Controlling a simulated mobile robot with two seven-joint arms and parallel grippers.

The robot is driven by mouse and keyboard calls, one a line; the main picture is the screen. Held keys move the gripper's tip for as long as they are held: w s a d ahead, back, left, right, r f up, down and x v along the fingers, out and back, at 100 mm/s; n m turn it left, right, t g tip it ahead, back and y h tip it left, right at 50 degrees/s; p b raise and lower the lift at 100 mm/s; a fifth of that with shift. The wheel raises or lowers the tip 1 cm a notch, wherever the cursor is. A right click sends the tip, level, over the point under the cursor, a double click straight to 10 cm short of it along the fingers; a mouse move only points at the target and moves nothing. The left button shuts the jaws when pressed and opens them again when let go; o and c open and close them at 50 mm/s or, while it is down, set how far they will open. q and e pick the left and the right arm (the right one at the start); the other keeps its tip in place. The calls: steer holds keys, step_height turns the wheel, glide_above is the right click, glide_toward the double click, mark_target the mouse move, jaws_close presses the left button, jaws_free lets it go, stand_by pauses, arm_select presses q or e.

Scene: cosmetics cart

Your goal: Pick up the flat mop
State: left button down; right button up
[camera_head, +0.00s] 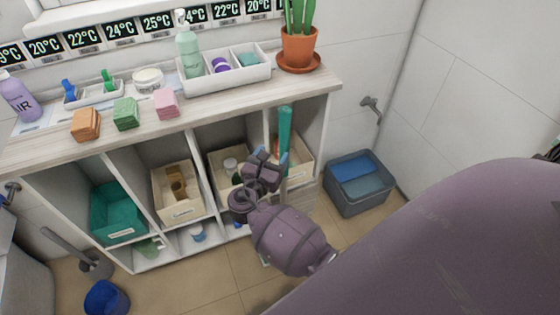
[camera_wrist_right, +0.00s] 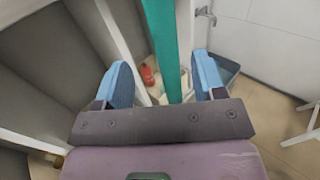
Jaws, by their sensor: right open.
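The flat mop shows as an upright teal handle (camera_head: 285,128) in front of the right end of the shelf unit. Its lower part is mostly hidden behind my right arm, and I cannot make out the mop head. My right gripper (camera_head: 266,160) is beside the handle in the head view. In the right wrist view, the teal handle (camera_wrist_right: 165,45) runs between the two blue fingers of the open right gripper (camera_wrist_right: 163,78), with gaps on both sides. I cannot tell whether it is fully within the jaws. My left gripper is not in view.
The wooden countertop (camera_head: 60,148) carries bottles, sponge stacks, a white tray (camera_head: 225,82) and a potted plant (camera_head: 299,45). Bins fill the compartments below.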

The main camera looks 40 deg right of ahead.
mark_target(282, 144)
steer(key=x, duration=0.4)
steer(key=shift+d, duration=0.1)
steer(key=b+x, duration=0.1)
steer(key=x, duration=0.3)
steer(key=shift+d+f, duration=0.2)
steer(key=shift+d, duration=0.05)
steer(key=shift+w+d, duration=0.15)
steer(key=shift+d, duration=0.1)
steer(key=shift+r, duration=0.15)
jaws_close()
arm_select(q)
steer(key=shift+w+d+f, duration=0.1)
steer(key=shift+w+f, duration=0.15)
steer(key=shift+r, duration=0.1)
arm_select(e)
steer(key=shift+r, duration=0.1)
